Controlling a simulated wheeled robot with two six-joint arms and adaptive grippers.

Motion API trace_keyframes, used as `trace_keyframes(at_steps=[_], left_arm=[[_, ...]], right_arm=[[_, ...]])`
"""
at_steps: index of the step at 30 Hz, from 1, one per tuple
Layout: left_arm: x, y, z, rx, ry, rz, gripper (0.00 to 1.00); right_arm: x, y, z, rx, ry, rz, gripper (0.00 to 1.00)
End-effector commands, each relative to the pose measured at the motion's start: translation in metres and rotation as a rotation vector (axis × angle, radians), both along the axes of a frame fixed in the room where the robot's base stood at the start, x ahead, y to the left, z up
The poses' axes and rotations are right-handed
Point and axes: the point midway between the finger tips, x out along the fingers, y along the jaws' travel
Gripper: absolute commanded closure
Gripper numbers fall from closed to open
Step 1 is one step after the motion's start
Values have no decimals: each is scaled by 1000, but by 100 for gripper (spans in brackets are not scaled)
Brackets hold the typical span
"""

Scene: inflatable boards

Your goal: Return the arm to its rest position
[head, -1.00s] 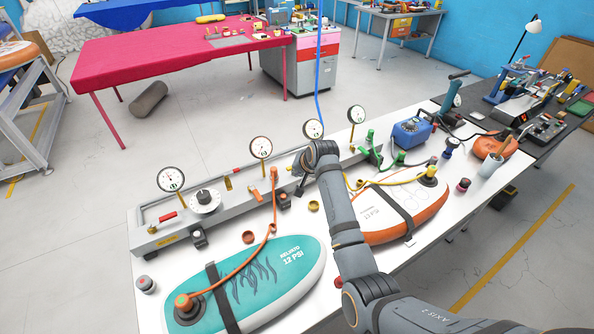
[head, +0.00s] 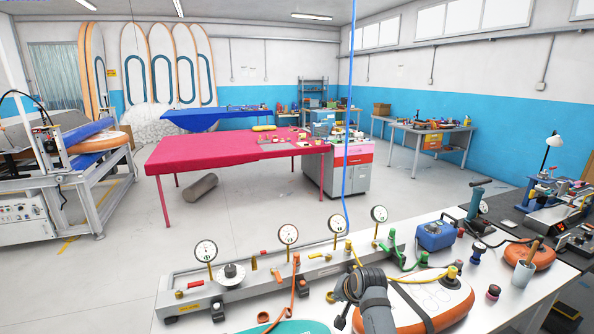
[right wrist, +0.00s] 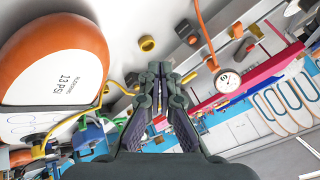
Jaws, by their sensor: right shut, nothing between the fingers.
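My right arm (head: 375,308) comes in from the bottom of the head view, over the white bench, and bends at the wrist. My right gripper (head: 341,321) hangs below the wrist at the picture's lower edge, small and partly hidden there. In the right wrist view the same gripper (right wrist: 161,70) has its fingers together and holds nothing. The orange board (head: 430,300) lies on the bench just right of the arm; in the right wrist view it (right wrist: 57,62) is at the left, apart from the fingers. My left gripper is not in view.
A grey rail (head: 225,293) with several gauges (head: 288,234) runs along the bench's far side. A teal board (head: 290,328) shows at the bottom edge. A blue pump box (head: 434,236) and a grey cup (head: 523,273) stand to the right. A pink table (head: 220,151) is farther back.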

Motion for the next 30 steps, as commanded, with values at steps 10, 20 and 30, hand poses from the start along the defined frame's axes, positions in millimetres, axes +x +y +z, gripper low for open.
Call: trace_keyframes(at_steps=[10, 20, 30], left_arm=[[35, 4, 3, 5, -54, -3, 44], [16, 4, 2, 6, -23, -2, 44], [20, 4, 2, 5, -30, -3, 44]], right_arm=[[-68, -42, -44, -106, 49, 44, 100], [-188, -90, -76, -280, 133, 167, 100], [-300, -113, -70, -428, 212, 340, 100]])
